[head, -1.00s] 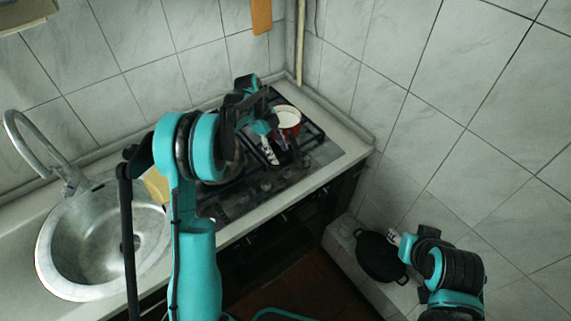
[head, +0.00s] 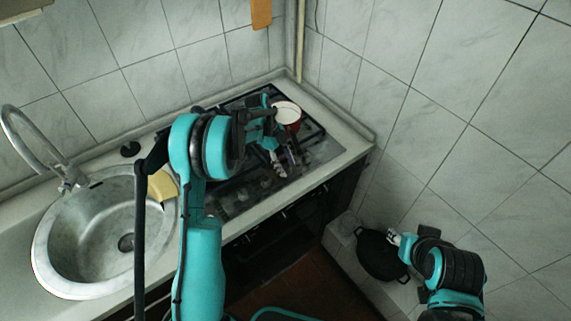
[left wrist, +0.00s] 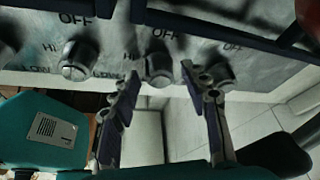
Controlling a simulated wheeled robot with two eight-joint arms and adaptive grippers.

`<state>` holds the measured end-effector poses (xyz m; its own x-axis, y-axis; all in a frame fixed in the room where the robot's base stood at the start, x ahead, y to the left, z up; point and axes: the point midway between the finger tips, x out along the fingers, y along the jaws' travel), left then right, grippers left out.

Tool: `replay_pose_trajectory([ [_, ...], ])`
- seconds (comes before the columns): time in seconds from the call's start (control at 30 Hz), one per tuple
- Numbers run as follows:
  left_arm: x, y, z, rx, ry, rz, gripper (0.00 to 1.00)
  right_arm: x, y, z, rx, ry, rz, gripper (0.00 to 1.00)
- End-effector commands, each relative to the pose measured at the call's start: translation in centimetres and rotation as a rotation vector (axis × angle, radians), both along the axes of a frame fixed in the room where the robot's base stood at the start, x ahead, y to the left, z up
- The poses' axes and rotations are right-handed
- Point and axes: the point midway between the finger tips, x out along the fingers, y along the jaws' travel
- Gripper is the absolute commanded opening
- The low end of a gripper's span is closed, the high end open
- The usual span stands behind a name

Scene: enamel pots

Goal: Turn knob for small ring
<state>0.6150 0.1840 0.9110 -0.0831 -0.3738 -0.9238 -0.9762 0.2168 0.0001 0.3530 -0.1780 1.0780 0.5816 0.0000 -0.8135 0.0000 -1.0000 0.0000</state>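The stove's control panel shows a row of knobs. In the left wrist view, a middle knob (left wrist: 158,68) appears between my left gripper's (left wrist: 163,88) two spread fingers. Another knob (left wrist: 75,62) is to its left, and a third knob (left wrist: 222,72) is behind the right fingertip. "OFF" marks stand above them. My left gripper is open and empty; contact with the middle knob cannot be told. In the head view, my left gripper (head: 284,158) is over the stove's front right part. My right gripper (head: 397,238) is low at the right, away from the stove; its fingers are unclear.
A red pot (head: 287,115) with a white inside stands at the stove's back right, close beyond my left gripper. A sink (head: 60,255) and a yellow sponge (head: 163,187) lie left of the stove. A black pan (head: 377,258) is low beside my right gripper.

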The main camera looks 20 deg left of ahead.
Motion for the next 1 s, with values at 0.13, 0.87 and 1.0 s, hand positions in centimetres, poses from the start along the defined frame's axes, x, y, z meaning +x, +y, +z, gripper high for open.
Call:
replay_pose_trajectory([
  [0.13, 0.0, 0.0, 0.0, 0.0, 0.0, 0.0, 0.0, 0.0, 0.0, 0.0, 0.0, 0.0, 0.0, 0.4],
  [0.87, -0.2, 0.0, -0.1, 0.0, -0.001, 0.271, 0.0, 0.0, 0.0, -0.9, 0.0, 0.0, 0.0, 0.4],
  [1.0, -0.3, 0.0, -0.1, 0.0, -0.002, 0.402, 0.0, 0.0, 0.0, -1.3, 0.0, 0.0, 0.0, 0.4],
])
